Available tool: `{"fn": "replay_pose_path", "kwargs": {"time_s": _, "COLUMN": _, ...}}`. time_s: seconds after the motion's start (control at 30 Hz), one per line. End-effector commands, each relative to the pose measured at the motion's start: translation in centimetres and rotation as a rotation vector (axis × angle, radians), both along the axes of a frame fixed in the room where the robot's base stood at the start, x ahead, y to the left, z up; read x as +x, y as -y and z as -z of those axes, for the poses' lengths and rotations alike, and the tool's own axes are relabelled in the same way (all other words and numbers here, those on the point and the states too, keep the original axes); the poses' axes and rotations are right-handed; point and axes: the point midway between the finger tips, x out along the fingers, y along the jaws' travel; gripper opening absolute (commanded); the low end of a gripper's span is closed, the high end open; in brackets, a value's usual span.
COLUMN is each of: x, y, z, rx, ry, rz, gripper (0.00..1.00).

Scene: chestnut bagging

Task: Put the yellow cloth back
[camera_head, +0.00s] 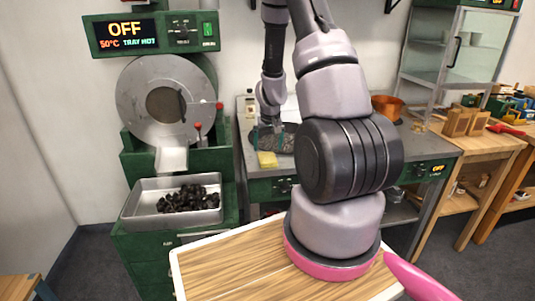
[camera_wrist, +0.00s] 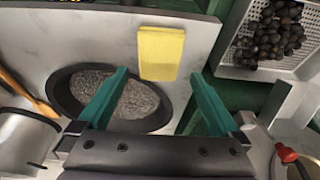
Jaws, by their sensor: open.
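The yellow cloth (camera_head: 267,160) lies flat, as a small rectangle, on the grey metal worktop (camera_head: 245,150) near its front left edge. In the wrist view the cloth (camera_wrist: 161,52) shows just beyond and between the green fingertips. My gripper (camera_wrist: 160,76) is open and nothing is between its fingers. In the head view my gripper (camera_head: 268,130) is over the worktop, just behind the cloth, partly hard to make out. I cannot tell its height above the top.
A dark oval pan (camera_wrist: 140,105) with grey grainy content sits beside the cloth. A metal tray (camera_head: 140,208) of dark chestnuts stands under the roaster drum (camera_head: 140,90) at left. An orange pot (camera_head: 388,106) is at the worktop's back right. A wooden-topped surface (camera_head: 230,265) is in front.

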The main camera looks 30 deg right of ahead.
Motion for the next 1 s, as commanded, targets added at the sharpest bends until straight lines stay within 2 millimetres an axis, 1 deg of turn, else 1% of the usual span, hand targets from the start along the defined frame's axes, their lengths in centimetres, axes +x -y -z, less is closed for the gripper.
{"fn": "replay_pose_path", "kwargs": {"time_s": 0.03, "x": -0.2, "y": -0.2, "z": -1.2, "rx": -0.002, "ry": 0.004, "rz": -0.003, "gripper": 1.0}}
{"fn": "replay_pose_path", "kwargs": {"time_s": 0.2, "x": -1.1, "y": -0.4, "z": -4.1, "rx": -0.002, "ry": 0.003, "rz": -0.003, "gripper": 1.0}}
{"fn": "replay_pose_path", "kwargs": {"time_s": 0.33, "x": -1.5, "y": -0.5, "z": -5.3, "rx": -0.001, "ry": 0.001, "rz": -0.001, "gripper": 1.0}}
{"fn": "replay_pose_path", "kwargs": {"time_s": 0.5, "x": -1.7, "y": -0.6, "z": -5.9, "rx": 0.003, "ry": 0.002, "rz": 0.0, "gripper": 1.0}}
{"fn": "replay_pose_path", "kwargs": {"time_s": 0.57, "x": -1.7, "y": -0.9, "z": -6.7, "rx": 0.011, "ry": 0.011, "rz": 0.001, "gripper": 1.0}}
{"fn": "replay_pose_path", "kwargs": {"time_s": 0.67, "x": -1.7, "y": -2.2, "z": -9.6, "rx": 0.046, "ry": 0.044, "rz": 0.003, "gripper": 1.0}}
{"fn": "replay_pose_path", "kwargs": {"time_s": 0.77, "x": -2.4, "y": -4.3, "z": -14.2, "rx": 0.101, "ry": 0.092, "rz": 0.004, "gripper": 1.0}}
{"fn": "replay_pose_path", "kwargs": {"time_s": 0.8, "x": -3.0, "y": -5.3, "z": -16.3, "rx": 0.126, "ry": 0.113, "rz": 0.004, "gripper": 1.0}}
{"fn": "replay_pose_path", "kwargs": {"time_s": 0.87, "x": -4.1, "y": -6.6, "z": -19.3, "rx": 0.16, "ry": 0.138, "rz": 0.002, "gripper": 1.0}}
{"fn": "replay_pose_path", "kwargs": {"time_s": 0.9, "x": -4.9, "y": -7.5, "z": -21.2, "rx": 0.18, "ry": 0.154, "rz": 0.0, "gripper": 1.0}}
{"fn": "replay_pose_path", "kwargs": {"time_s": 0.97, "x": -6.4, "y": -8.7, "z": -23.9, "rx": 0.209, "ry": 0.176, "rz": -0.002, "gripper": 1.0}}
{"fn": "replay_pose_path", "kwargs": {"time_s": 1.0, "x": -7.5, "y": -9.5, "z": -25.6, "rx": 0.224, "ry": 0.191, "rz": -0.005, "gripper": 1.0}}
